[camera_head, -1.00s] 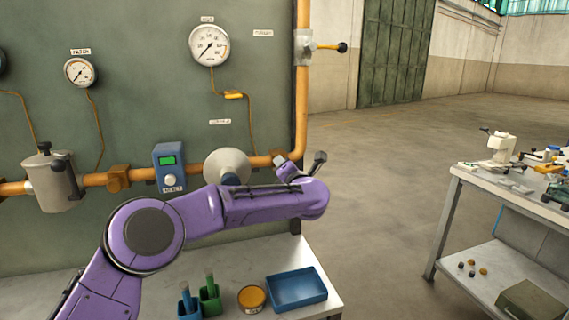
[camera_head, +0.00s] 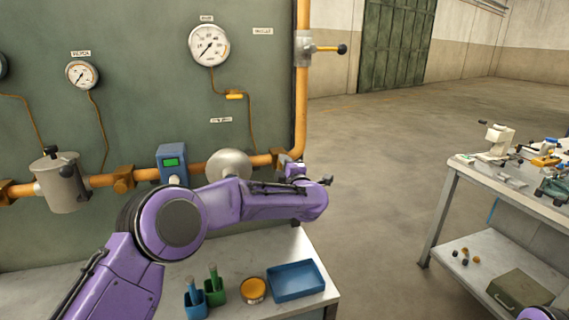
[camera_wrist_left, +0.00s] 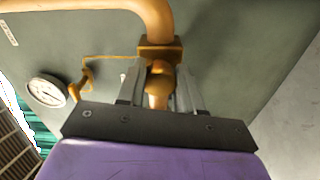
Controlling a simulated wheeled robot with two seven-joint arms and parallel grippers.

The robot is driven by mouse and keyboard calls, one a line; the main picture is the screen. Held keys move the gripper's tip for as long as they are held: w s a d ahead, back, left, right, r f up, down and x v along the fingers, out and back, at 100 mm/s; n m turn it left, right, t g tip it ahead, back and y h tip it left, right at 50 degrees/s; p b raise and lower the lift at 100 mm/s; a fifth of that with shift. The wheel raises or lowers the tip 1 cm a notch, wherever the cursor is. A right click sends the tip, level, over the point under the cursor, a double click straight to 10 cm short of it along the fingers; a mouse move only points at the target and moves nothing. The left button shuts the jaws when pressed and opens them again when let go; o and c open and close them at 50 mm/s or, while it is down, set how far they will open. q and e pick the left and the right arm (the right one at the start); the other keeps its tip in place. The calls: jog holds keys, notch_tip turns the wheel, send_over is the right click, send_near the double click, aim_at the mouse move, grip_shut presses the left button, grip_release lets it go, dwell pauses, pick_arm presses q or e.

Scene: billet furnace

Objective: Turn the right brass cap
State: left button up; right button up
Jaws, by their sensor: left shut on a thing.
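The right brass cap (camera_wrist_left: 159,73) shows in the left wrist view as a rounded brass knob in front of a square brass fitting on the orange pipe. My left gripper (camera_wrist_left: 158,92) has its two grey fingers on either side of the cap and is shut on it. In the head view, the brass fitting (camera_head: 277,155) sits on the pipe right of the round grey disc, and my left gripper (camera_head: 292,165) is at it, with the cap mostly hidden by the wrist. A similar left brass fitting (camera_head: 123,180) sits farther left on the pipe. My right gripper is not in view.
A blue box with a green display (camera_head: 171,162) and a grey canister (camera_head: 62,184) are on the pipe. Below my arm, a bench holds a blue tray (camera_head: 296,281), an orange-topped tin (camera_head: 253,290) and two small holders. A cluttered table (camera_head: 448,200) stands right, across open floor.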

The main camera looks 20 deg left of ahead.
pick_arm(q)
jog(key=shift+m, duration=0.4)
jog(key=o, duration=1)
jog(key=shift+o, duration=0.2)
jog(key=shift+d, duration=0.1)
jog(key=b+v, duration=0.3)
jog(key=v, duration=0.7)
jog(key=shift+s+d, duration=0.15)
